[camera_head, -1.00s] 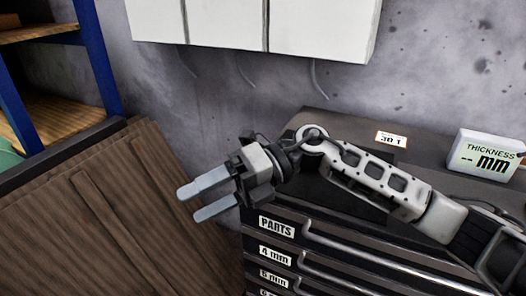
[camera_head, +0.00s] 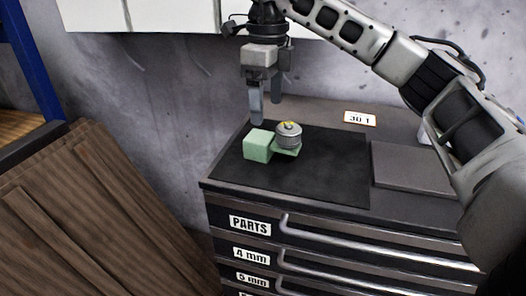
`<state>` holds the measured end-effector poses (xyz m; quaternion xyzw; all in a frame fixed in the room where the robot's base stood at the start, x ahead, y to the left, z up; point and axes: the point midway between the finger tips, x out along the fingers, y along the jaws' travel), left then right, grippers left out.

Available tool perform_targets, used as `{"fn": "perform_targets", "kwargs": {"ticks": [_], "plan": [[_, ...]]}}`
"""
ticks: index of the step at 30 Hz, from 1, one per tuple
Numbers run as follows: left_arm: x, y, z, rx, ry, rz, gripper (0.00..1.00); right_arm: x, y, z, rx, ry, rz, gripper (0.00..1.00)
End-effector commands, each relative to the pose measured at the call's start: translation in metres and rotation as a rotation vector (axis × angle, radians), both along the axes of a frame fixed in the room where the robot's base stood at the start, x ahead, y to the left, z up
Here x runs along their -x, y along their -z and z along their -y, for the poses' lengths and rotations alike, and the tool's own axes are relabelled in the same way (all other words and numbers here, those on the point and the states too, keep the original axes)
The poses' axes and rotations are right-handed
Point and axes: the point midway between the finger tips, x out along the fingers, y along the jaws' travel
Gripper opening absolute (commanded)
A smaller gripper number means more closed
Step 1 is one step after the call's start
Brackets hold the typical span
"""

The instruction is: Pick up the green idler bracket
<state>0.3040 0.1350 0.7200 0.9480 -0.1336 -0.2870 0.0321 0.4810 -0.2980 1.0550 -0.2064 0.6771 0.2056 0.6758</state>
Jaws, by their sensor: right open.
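The green idler bracket (camera_head: 258,146) lies on the black mat (camera_head: 330,170) on top of the drawer cabinet. It has a block-shaped part at the left and a lower part at the right. A grey ridged roller (camera_head: 288,136) with a yellow mark on top sits on its right part. My right gripper (camera_head: 266,112) points down, open and empty, above and behind the bracket in the picture. Its fingertips look apart from the bracket. My left gripper is not in view.
A grey flat plate (camera_head: 412,167) lies right of the mat. A small label (camera_head: 360,119) stands at the back. White cabinets (camera_head: 170,14) hang on the wall above. Brown wooden panels (camera_head: 80,215) stand at the left. The mat's right part is clear.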

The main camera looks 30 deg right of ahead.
Motion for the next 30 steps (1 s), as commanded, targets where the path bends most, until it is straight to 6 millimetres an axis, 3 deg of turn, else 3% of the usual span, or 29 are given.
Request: {"fn": "perform_targets", "kwargs": {"ticks": [3,13,21,30], "plan": [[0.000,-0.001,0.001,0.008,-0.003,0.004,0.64,0.001,0.023,0.001,0.001,0.000,-0.003,0.76],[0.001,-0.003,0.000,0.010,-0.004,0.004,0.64,-0.001,0.051,0.000,0.000,-0.001,-0.002,0.76],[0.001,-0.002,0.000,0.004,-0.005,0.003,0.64,-0.005,0.089,0.000,0.000,-0.001,0.000,0.76],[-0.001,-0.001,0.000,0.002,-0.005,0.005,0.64,-0.005,0.094,0.000,-0.001,-0.001,0.002,0.76]]}}
